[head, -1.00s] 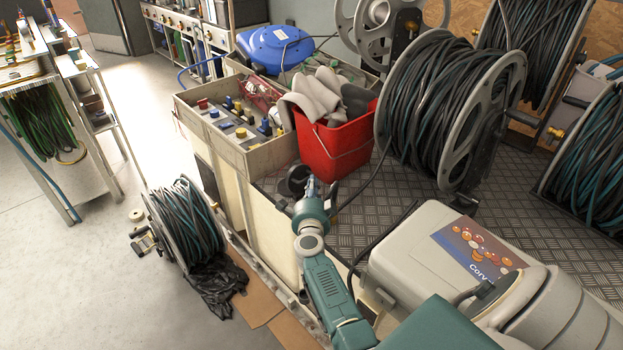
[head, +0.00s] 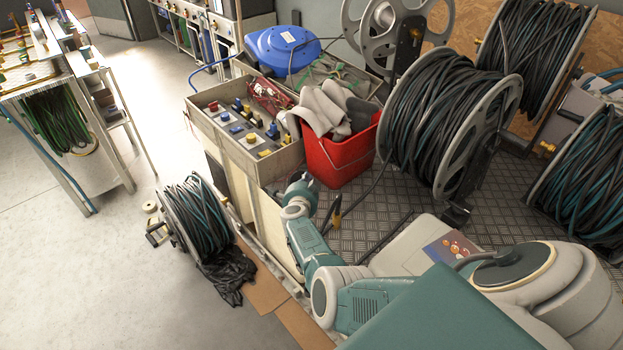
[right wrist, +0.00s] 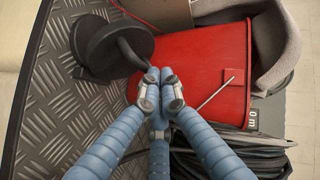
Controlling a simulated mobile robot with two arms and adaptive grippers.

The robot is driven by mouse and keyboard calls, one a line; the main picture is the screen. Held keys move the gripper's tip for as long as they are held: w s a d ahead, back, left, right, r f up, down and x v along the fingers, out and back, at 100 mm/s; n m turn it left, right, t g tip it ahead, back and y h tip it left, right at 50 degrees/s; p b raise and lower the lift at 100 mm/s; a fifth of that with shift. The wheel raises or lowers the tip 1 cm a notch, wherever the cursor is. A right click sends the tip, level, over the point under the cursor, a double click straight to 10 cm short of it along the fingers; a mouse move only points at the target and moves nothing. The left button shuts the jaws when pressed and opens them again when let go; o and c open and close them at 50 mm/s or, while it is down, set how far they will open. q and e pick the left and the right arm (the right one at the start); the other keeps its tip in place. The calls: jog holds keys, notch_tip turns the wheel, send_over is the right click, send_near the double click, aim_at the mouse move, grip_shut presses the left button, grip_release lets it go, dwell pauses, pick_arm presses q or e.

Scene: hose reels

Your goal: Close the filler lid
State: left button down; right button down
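The round black filler lid (right wrist: 112,42) is at the upper left of the right wrist view, above a patterned metal floor. A dark curved bar runs from it toward my fingertips. A dark rim shows just below it, and I cannot tell how far open the lid is. My right gripper (right wrist: 161,78) has its blue fingers drawn together, tips beside the end of the bar; contact is unclear. In the head view my right gripper (head: 301,184) is by the front of the red bucket (head: 338,160), its fingers and the lid mostly hidden. My left gripper is not in view.
A crate of switches and plugs (head: 222,144) stands left of the bucket. A large hose reel (head: 420,120) stands to the right on the chequered metal floor (head: 385,215). A small reel (head: 195,222) sits on the floor at left. A grey box (head: 415,245) is beside my arm.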

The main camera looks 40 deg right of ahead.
aim_at(297, 174)
jog(key=w+b, duration=0.2)
jog(key=w+f+b, duration=0.1)
jog(key=w+b, duration=0.1)
jog(key=shift+w+a+f, duration=0.15)
jog(key=shift+a+f, duration=0.05)
jog(key=shift+w, duration=0.35)
jog(key=shift+r, duration=0.1)
dwell(0.9)
